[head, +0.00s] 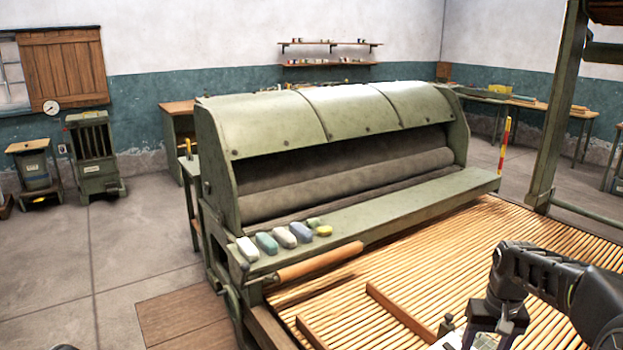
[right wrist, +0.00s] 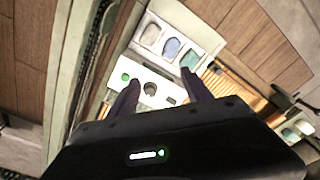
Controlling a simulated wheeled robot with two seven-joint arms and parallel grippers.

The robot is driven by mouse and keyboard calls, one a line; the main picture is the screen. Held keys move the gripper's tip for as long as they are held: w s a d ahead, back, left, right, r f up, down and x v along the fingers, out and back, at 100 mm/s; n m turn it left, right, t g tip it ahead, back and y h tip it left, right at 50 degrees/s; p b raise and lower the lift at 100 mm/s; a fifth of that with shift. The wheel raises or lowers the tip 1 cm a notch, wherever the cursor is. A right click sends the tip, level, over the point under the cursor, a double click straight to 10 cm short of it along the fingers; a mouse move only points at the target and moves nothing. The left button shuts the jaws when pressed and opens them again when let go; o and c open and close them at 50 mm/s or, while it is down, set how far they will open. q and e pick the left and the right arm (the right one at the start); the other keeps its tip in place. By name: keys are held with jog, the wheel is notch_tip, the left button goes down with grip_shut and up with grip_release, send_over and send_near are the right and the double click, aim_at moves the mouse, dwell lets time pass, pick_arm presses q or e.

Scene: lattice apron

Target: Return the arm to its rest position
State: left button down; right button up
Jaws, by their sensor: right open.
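My right arm (head: 545,275) enters the head view from the lower right and reaches over the slatted wooden bed. Its lower end points down near the bottom edge, and the fingertips are not clear there. In the right wrist view my right gripper (right wrist: 158,80) is open, with two dark fingers apart and nothing between them. Beyond the fingers is a pale panel (right wrist: 158,79) with a green button and a dark knob. Just past it is a white tray (right wrist: 186,30) holding several coloured pieces. My left gripper is not in view.
A large green roller machine (head: 330,125) fills the middle. Several coloured blocks (head: 285,237) lie on its front ledge, beside a wooden roller (head: 320,262). The slatted bed (head: 450,265) has a raised wooden strip (head: 400,312). A green post (head: 560,110) stands at right. Floor (head: 90,255) is open at left.

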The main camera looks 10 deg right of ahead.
jog(key=w+a+f+t, duration=0.3)
jog(key=w+a+f, duration=0.25)
jog(key=f, duration=0.25)
jog(key=s+a+f+y+b, duration=0.1)
jog(key=a+f+y+b, duration=0.15)
jog(key=a+f, duration=0.9)
pick_arm(q)
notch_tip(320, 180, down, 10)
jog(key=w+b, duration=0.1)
jog(key=b, duration=0.6)
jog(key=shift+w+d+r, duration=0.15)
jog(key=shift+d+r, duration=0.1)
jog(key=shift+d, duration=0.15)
pick_arm(e)
jog(key=s+a+f+g, duration=0.1)
jog(key=s+a+f, duration=0.4)
jog(key=s+f, duration=0.2)
jog(key=s+a+f+n+g+y, duration=0.1)
jog(key=s+a+f, duration=0.5)
jog(key=s, duration=0.5)
jog(key=s+a+f+g+y, duration=0.1)
jog(key=s+a+f, duration=0.5)
jog(key=s+f, duration=0.3)
jog(key=shift+a+n, duration=0.2)
jog(key=shift+n, duration=0.1)
grip_shut()
